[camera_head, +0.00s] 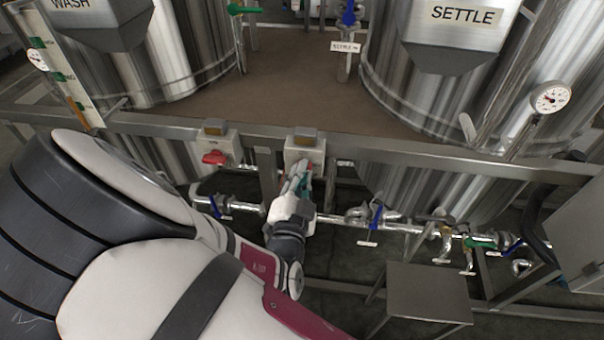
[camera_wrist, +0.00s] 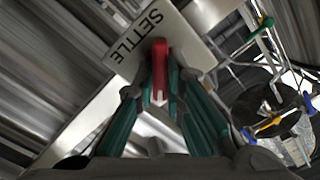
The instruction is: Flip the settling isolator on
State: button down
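The settling isolator is a pale box (camera_head: 305,152) on the rail in the head view, with an amber piece on top. Its face, labelled SETTLE (camera_wrist: 146,36), fills the upper middle of the wrist view. Its red handle (camera_wrist: 159,66) points down the wrist picture, between my fingertips. My gripper (camera_head: 297,178) is right in front of the box; its green fingers (camera_wrist: 162,88) close in on both sides of the handle and appear to touch it. In the head view my gripper hides the handle.
A similar isolator box (camera_head: 220,145) with a red handle (camera_head: 214,158) stands to the left on the same rail (camera_head: 400,152). Pipes with blue-handled valves (camera_head: 376,214) run below. A grey step (camera_head: 428,292) stands at the lower right. The SETTLE tank (camera_head: 420,100) is behind.

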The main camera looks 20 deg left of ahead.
jog(key=shift+r+n+p, duration=0.1)
jog(key=shift+n+p, duration=0.2)
jog(key=shift+s+a+n+p, duration=0.1)
jog(key=shift+n+p, duration=2.85)
jog(key=shift+n, duration=1.05)
jog(key=c, duration=1.7)
grip_release()
jog(key=shift+o, duration=0.2)
